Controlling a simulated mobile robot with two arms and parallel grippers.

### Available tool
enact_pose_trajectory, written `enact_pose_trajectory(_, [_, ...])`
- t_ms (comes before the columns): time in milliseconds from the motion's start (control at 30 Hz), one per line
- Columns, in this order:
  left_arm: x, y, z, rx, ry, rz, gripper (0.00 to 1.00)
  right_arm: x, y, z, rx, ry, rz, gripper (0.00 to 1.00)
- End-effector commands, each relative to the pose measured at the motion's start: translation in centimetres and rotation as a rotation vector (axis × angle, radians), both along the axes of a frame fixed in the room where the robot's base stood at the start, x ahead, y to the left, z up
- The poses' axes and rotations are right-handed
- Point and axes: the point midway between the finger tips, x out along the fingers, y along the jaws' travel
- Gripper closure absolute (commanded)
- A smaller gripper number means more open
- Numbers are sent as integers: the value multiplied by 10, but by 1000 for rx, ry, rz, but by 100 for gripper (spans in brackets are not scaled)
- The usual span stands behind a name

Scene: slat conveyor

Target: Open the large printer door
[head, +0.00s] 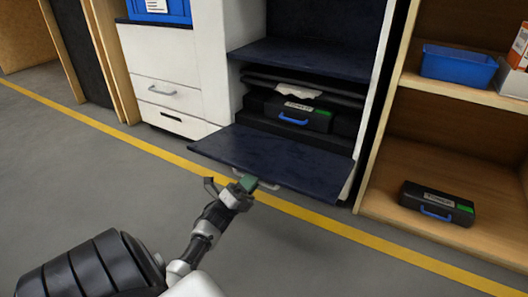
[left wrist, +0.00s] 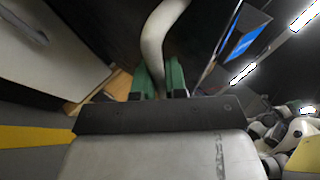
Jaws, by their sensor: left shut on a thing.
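The large printer door (head: 285,158) is folded down and lies roughly level, its dark inner face up, in front of the open printer bay. Its pale handle (head: 270,186) shows at the front edge; most of it is hidden under the door. My left gripper (head: 246,183) is at this edge, its green fingers shut on the handle. In the left wrist view the curved handle (left wrist: 155,42) runs between the two green fingers (left wrist: 160,82). My right gripper is not in view.
A black cartridge with a blue handle (head: 298,112) sits inside the bay with crumpled white paper (head: 298,91) above it. A similar cartridge (head: 437,203) lies on the wooden shelf at right, below a blue bin (head: 457,65). The floor in front is clear.

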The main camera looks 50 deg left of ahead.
Motion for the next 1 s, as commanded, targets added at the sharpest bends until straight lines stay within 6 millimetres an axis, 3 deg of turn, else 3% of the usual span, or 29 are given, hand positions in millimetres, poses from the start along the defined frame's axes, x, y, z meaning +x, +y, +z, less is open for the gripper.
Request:
enact_pose_trajectory(400, [3,5,-17,35,-102,9,100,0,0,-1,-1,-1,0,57])
enact_pose_trajectory(900, [3,4,-18,37,-118,9,100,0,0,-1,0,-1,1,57])
enact_pose_trajectory(933, [3,4,-18,37,-118,9,84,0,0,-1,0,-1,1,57])
enact_pose_trajectory(1000, [3,4,-18,36,-118,9,78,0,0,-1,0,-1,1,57])
